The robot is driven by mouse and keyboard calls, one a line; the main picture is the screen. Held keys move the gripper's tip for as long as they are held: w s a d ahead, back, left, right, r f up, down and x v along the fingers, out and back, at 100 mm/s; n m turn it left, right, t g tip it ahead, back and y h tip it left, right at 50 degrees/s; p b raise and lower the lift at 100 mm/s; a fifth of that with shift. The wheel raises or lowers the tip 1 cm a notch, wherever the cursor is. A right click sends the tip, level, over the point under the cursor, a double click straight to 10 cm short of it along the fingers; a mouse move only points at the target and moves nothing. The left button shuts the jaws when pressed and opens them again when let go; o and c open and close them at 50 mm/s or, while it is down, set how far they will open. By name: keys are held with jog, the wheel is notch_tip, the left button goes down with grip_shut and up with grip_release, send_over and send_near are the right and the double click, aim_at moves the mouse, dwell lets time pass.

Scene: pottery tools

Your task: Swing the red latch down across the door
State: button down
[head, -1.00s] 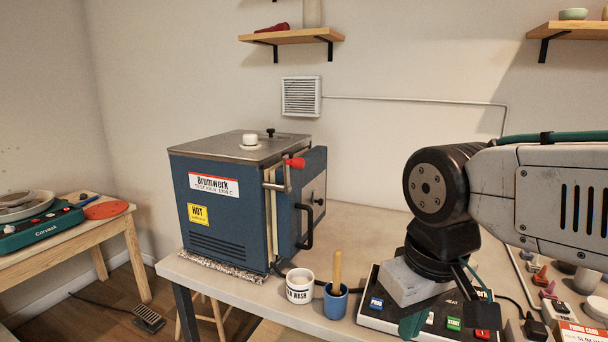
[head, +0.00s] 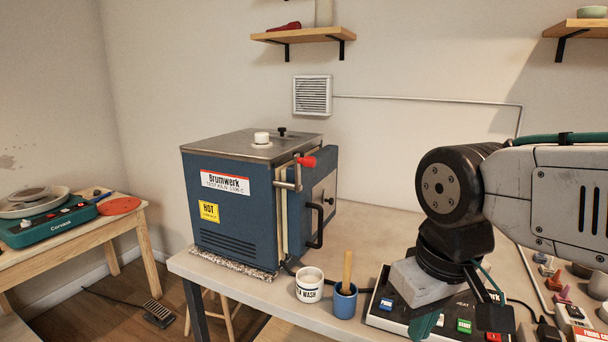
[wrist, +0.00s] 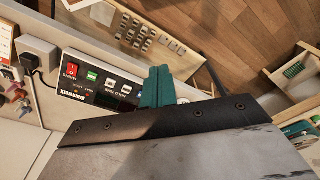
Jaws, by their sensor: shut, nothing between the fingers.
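The red latch (head: 307,162) is a red-tipped handle on a metal bar at the top front corner of the blue kiln (head: 230,215). Its red end points right, roughly level, near the top edge of the door. The kiln door (head: 318,205) has a black handle and appears slightly ajar, with a pale strip showing between it and the body. My gripper (head: 424,326) hangs low over the control box, well to the right of the kiln and apart from the latch. In the wrist view its teal fingers (wrist: 157,88) are together and empty.
A white wash cup (head: 309,288) and a blue cup with a wooden handle (head: 345,300) stand before the kiln. The control box (head: 384,316) with buttons lies below my gripper. A vent (head: 312,95) and shelf (head: 303,34) are on the wall. The table behind is clear.

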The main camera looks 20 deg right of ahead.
aim_at(314, 163)
jog(key=c, duration=1.8)
grip_release()
jog(key=o, duration=0.5)
jog(key=shift+d+f, duration=0.15)
jog(key=shift+d, duration=0.1)
jog(key=shift+o, duration=0.2)
jog(key=w+a+r+m+t+y, duration=0.1)
jog(key=w+a+m+y, duration=0.1)
jog(key=w+m+y, duration=0.45)
jog(key=w+a+m+y, duration=0.3)
jog(key=w+m, duration=0.4)
jog(key=w, duration=0.3)
jog(key=w+d+r+m+t+y, duration=0.1)
jog(key=w+d+r+m+t, duration=0.2)
jog(key=w+r+m+t, duration=0.4)
jog(key=w+d+r+m+t+y, duration=0.2)
jog(key=w+d+r+m+t, duration=0.15)
jog(key=w+m, duration=0.5)
jog(key=shift+n+t+h, duration=0.25)
jog(key=shift+n, duration=0.05)
jog(key=x, duration=0.8)
jog(key=shift+s+r, duration=0.1)
jog(key=shift+r, duration=0.25)
